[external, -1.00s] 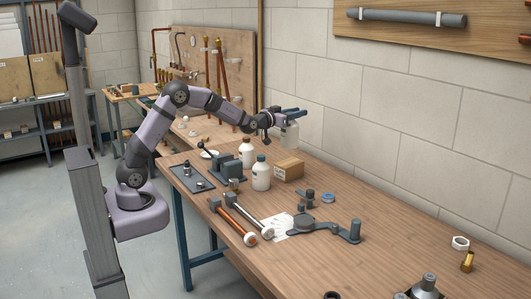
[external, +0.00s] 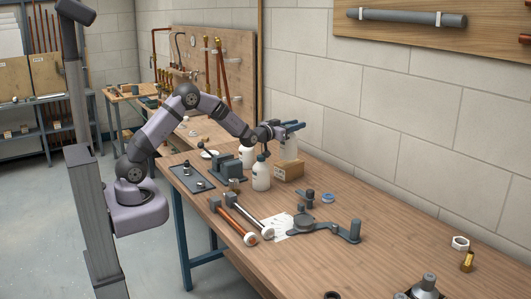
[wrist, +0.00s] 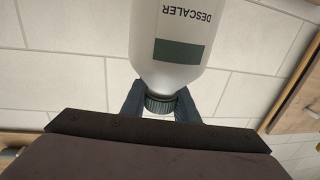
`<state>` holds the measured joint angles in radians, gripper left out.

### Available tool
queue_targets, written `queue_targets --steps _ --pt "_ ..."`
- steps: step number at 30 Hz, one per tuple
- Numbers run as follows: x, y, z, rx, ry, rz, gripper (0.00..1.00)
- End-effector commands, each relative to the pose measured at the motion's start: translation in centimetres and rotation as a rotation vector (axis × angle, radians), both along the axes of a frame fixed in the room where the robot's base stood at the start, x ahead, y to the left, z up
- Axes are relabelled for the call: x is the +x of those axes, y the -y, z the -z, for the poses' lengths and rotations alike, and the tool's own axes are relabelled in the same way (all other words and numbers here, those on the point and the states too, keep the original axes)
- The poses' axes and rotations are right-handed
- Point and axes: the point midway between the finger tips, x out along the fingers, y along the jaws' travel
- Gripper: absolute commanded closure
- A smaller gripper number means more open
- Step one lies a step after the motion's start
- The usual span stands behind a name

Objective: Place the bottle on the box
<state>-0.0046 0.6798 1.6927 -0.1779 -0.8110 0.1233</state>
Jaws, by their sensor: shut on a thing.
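My gripper (external: 294,126) is shut on the neck and dark cap of a white bottle. In the external view the bottle (external: 289,148) is upright, directly above the small cardboard box (external: 290,173). Its lower end meets the box's top edge in the picture; I cannot tell whether it touches. In the wrist view the bottle (wrist: 177,35) shows a DESCALER label upside down, with its cap between the two fingers (wrist: 160,100). The box is not seen in the wrist view.
Two other white bottles stand left of the box, one nearer (external: 261,178) and one behind (external: 246,157). A grey vise-like tool (external: 229,167) is further left. Pipe tools (external: 242,219) lie in front.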

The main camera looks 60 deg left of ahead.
Motion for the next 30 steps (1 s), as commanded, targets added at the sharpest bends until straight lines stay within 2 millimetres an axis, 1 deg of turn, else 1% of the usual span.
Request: queue_targets --steps 2,6,10,24,25,26,27,30 --pt "0.0 0.0 0.4 0.000 0.002 0.000 1.00" --pt "0.0 0.0 2.0 0.000 0.000 0.000 1.00" --pt "0.0 0.0 3.1 0.000 0.002 0.000 1.00" --pt "0.0 0.0 3.8 0.001 0.004 0.000 1.00" --pt "0.0 0.0 4.1 0.000 -0.001 0.000 0.71" --pt "0.0 0.0 4.0 0.000 -0.001 0.000 0.63" --pt "0.0 0.0 4.0 0.000 -0.001 0.000 0.54" --pt "0.0 0.0 4.0 0.000 -0.001 0.000 0.54"
